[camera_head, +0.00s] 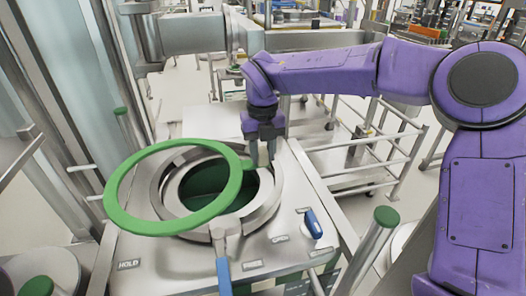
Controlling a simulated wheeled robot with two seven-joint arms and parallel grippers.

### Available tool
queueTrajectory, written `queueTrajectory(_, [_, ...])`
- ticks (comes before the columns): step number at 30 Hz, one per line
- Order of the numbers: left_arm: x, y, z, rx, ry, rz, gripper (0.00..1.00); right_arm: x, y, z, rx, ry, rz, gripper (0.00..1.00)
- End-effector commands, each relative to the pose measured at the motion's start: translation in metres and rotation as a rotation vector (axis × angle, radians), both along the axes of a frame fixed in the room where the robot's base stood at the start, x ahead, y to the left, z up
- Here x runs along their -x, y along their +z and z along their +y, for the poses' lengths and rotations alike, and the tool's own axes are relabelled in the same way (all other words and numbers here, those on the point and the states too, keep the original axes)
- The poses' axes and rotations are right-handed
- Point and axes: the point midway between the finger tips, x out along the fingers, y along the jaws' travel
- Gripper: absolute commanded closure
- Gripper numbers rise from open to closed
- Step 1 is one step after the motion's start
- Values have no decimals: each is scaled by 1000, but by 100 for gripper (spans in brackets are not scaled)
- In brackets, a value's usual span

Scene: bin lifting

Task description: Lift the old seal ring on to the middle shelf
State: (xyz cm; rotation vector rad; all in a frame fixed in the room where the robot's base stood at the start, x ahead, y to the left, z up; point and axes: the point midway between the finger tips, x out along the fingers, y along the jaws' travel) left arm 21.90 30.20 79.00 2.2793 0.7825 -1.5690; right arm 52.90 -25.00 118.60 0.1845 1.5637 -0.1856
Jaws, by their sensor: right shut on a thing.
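The green seal ring (115,186) is held tilted over the round metal opening of the machine. My right gripper (262,160) points down at the ring's right side, shut on it near a small green tab. The ring hangs out to the left of the gripper and covers part of the opening's left rim. The fingertips are small in the picture, so the exact contact is hard to see. My left gripper is not in view. A metal rail cart (368,160) stands behind on the right; I cannot tell whether it has the middle shelf.
The machine top (165,265) has a blue-handled clamp (223,275) at the front and a blue latch (313,223) at the right. Green-capped posts (385,217) stand at its corners. A glass panel rises at the left. Pale floor shows between machine and cart.

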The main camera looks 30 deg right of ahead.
Motion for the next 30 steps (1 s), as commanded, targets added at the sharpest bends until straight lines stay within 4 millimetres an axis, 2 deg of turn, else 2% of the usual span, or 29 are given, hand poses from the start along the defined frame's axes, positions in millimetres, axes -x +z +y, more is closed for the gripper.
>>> queueTrajectory(15, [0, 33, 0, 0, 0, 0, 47, 0, 39, 0, -2, 0, -1, 100])
queueTrajectory(30, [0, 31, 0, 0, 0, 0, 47, 0, 38, 0, -1, 0, -1, 100])
